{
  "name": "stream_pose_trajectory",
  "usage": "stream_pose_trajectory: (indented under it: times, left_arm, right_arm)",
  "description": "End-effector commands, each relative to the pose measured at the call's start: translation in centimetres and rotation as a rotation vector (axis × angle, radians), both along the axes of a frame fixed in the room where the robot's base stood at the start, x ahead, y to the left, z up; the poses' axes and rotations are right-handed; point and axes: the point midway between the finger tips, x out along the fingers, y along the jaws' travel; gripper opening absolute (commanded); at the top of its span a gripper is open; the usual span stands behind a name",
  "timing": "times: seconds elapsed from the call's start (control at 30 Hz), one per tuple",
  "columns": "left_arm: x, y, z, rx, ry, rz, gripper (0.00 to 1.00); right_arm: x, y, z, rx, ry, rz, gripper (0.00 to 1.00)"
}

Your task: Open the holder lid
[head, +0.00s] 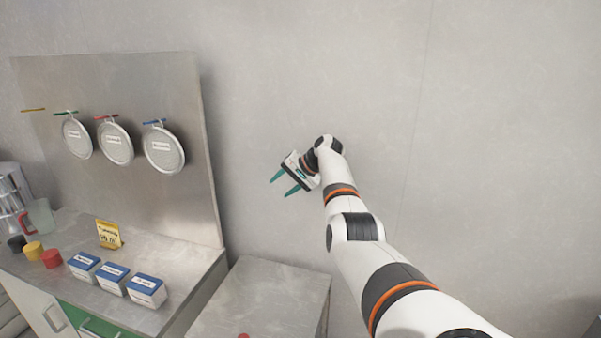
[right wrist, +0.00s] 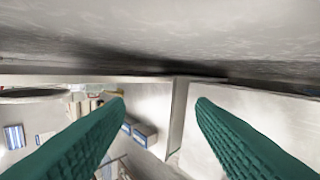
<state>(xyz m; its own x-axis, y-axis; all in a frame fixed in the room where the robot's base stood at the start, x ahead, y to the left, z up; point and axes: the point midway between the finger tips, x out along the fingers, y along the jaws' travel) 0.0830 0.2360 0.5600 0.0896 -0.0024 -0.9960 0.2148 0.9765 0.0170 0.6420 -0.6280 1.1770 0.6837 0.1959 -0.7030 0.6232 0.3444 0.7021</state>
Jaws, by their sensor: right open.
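My right gripper (head: 280,188) is open and empty in the head view. Its two teal fingers point left, in front of the grey wall and above the lower counter. In the right wrist view its fingers (right wrist: 159,103) are spread apart with nothing between them. No holder or holder lid can be clearly made out in either view. A small red piece (head: 243,335) shows at the bottom edge of the head view, mostly cut off; I cannot tell what it belongs to. My left gripper is not in view.
Several round labelled discs, one of them the rightmost disc (head: 164,149), hang on a metal panel (head: 170,85). Blue-topped boxes (head: 146,289), coloured cylinders (head: 51,258) and a yellow card (head: 108,234) stand on the left counter. The lower counter (head: 270,290) is mostly bare.

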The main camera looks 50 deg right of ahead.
Motion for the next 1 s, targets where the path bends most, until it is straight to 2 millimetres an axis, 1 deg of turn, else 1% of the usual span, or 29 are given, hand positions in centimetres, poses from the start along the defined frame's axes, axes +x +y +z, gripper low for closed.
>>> stream_pose_trajectory:
  times: [0.3,0.43,0.63,1.0]
  left_arm:
    - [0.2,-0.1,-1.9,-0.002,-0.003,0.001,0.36]
    - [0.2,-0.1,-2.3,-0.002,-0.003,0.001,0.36]
    - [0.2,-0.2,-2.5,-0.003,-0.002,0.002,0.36]
    - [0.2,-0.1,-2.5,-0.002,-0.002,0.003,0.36]
  right_arm:
    - [-4.3,-1.3,4.1,-0.003,-0.001,0.0,0.5]
    - [-5.6,-1.6,5.5,0.0,0.001,0.001,0.5]
    - [-6.3,-1.8,6.4,0.002,0.003,0.001,0.5]
    - [-6.4,-1.8,6.5,0.002,0.003,0.001,0.5]
